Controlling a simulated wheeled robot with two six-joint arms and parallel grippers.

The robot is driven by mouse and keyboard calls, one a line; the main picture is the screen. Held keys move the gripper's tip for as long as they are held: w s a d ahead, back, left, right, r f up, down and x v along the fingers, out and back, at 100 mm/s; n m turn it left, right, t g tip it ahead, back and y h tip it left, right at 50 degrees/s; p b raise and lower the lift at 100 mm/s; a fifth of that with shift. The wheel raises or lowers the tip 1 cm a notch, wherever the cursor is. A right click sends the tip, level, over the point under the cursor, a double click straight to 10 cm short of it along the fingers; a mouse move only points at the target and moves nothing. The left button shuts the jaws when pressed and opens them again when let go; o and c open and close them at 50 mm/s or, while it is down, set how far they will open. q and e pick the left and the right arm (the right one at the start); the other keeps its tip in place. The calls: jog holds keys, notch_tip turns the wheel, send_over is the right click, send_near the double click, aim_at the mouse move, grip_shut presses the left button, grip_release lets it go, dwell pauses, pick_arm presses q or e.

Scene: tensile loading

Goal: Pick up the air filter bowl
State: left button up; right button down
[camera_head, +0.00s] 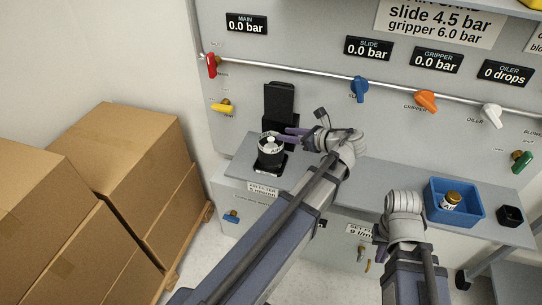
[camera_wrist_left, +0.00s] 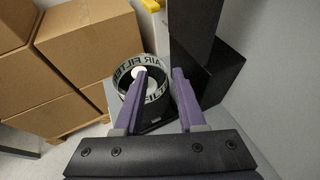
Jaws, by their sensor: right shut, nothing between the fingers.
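The air filter bowl (camera_head: 270,150) is a dark round cup with a white label band. It stands upright on a black base on the grey shelf, in front of a black upright bracket. In the left wrist view the bowl (camera_wrist_left: 145,80) shows "AIR FILTER" lettering. My left gripper (camera_head: 291,134) is open beside the bowl, on its right in the head view. In the left wrist view one finger of the left gripper (camera_wrist_left: 158,70) overlaps the bowl and the other is to its right, near the black bracket. My right gripper (camera_head: 380,243) is shut and empty, low in front of the shelf, partly hidden by its arm.
A blue bin (camera_head: 473,213) holding a small gold-capped jar (camera_head: 452,201) and a black cup (camera_head: 510,216) stand on the shelf's right. Cardboard boxes (camera_head: 130,145) are stacked at left. A panel with coloured valves and a pipe (camera_head: 300,69) rises behind the shelf.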

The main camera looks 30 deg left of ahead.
aim_at(272, 134)
pick_arm(q)
jog(key=a+f+b, duration=0.2)
jog(key=shift+a, duration=0.4)
jog(key=shift+a+f+b, duration=0.1)
jog(key=shift+a+b, duration=0.2)
jog(key=shift+a, duration=0.3)
jog(key=shift+w+a+f, duration=0.2)
jog(key=shift+a, duration=0.1)
jog(key=shift+r, duration=0.1)
grip_shut()
dwell(0.3)
